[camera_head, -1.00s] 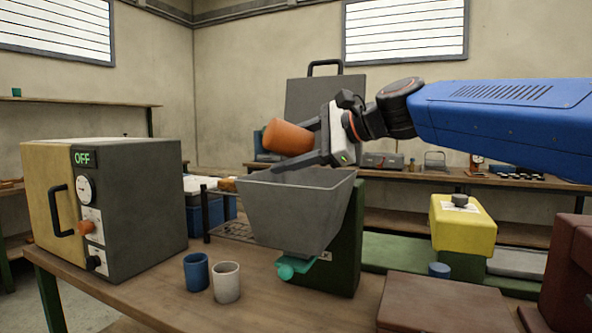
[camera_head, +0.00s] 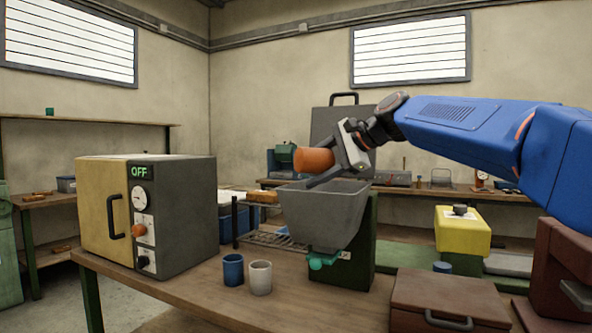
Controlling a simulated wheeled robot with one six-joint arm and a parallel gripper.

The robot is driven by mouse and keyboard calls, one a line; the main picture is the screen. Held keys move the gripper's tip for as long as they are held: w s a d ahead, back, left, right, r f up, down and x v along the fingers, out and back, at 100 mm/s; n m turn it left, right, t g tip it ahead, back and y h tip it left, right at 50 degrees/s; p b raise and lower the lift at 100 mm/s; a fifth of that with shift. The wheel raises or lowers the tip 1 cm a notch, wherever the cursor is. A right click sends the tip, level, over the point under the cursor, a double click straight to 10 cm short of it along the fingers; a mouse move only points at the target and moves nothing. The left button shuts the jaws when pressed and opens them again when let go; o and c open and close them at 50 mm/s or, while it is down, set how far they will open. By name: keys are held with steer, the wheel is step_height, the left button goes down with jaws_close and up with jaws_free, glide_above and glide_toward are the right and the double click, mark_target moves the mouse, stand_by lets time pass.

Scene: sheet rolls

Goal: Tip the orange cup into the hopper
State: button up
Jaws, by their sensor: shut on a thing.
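The orange cup (camera_head: 313,160) is in my gripper (camera_head: 326,166), held above the grey hopper (camera_head: 322,212). The cup lies on its side, tilted, with one end toward the left. My gripper is shut on it, one finger showing below the cup and the other mostly hidden. The hopper stands on a dark green body (camera_head: 361,255) with a teal knob or spout (camera_head: 318,262) low at the front. Whether anything is in the cup or the hopper cannot be seen.
A blue cup (camera_head: 233,269) and a white cup (camera_head: 260,277) stand on the table (camera_head: 190,307) in front of the hopper. An oven-like box (camera_head: 183,215) marked OFF is at left. A yellow box (camera_head: 462,233) and a dark red case (camera_head: 449,303) are at right.

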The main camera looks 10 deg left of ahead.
steer(key=shift+a, duration=0.15)
steer(key=n+h, duration=0.1)
steer(key=h, duration=0.1)
steer(key=shift+s+a+n+t+h, duration=0.15)
steer(key=shift+n+t+h, duration=0.15)
steer(key=shift+n+t, duration=0.1)
step_height(320, 180, up, 2)
steer(key=n+t+h, duration=0.1)
steer(key=n+h, duration=0.1)
steer(key=h, duration=0.1)
steer(key=shift+t, duration=0.3)
steer(key=r+n+t+h, duration=0.1)
steer(key=h, duration=0.1)
steer(key=r+n+t+h, duration=0.1)
steer(key=shift+w+d+h, duration=0.2)
steer(key=shift+d+h, duration=0.15)
steer(key=shift+h, duration=0.05)
steer(key=shift+w+d+r+n+t+h, duration=0.15)
steer(key=shift+d+r+n+t+h, duration=0.15)
steer(key=shift+r+n+t+h, duration=0.35)
steer(key=shift+w+d+r+n+t+h, duration=0.15)
steer(key=shift+d+r+n+t+h, duration=0.15)
steer(key=shift+r+n+t+h, duration=0.35)
